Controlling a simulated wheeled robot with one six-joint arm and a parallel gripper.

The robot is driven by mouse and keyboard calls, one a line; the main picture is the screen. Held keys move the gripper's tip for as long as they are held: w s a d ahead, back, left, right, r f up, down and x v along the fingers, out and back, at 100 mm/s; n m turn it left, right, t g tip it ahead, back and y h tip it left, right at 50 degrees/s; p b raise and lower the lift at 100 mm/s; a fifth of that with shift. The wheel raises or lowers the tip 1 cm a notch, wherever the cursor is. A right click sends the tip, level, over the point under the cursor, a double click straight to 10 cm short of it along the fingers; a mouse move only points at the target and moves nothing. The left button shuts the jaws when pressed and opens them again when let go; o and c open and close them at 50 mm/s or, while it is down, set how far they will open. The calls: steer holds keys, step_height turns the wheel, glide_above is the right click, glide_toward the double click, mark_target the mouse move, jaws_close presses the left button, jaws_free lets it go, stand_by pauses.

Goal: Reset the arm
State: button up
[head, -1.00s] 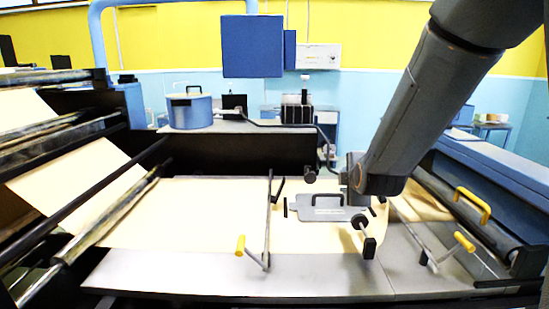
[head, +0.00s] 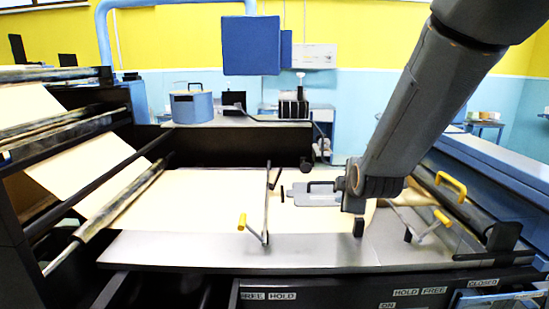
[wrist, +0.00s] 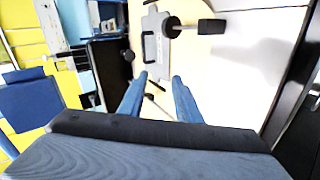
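My arm comes down from the upper right in the head view, and its wrist end is over the right part of the paper-covered table. The gripper's fingers cannot be made out there. In the wrist view my gripper (wrist: 155,78) shows two blue fingers held apart, with nothing between them. Beyond the fingertips lies a grey plate with a black handle (wrist: 151,46). The same plate (head: 298,197) shows in the head view just left of my wrist, partly hidden by it.
Cream paper (head: 200,195) covers the table. Yellow-handled levers stand left (head: 242,222) and right (head: 442,218). A black knob (head: 358,228) is just below my wrist. Rollers (head: 125,200) are at left, a blue pot (head: 192,107) behind. Space above the paper's left part is clear.

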steer(key=s+f+m+g+b, duration=0.4)
steer(key=s+f+m, duration=0.4)
steer(key=s, duration=0.4)
steer(key=s+f+m+g+b, duration=0.4)
steer(key=s+f+m+g, duration=0.2)
steer(key=s+f, duration=0.5)
steer(key=shift+s+d+f+m+b, duration=0.25)
steer(key=shift+s+d+m+b, duration=0.1)
steer(key=shift+m, duration=0.55)
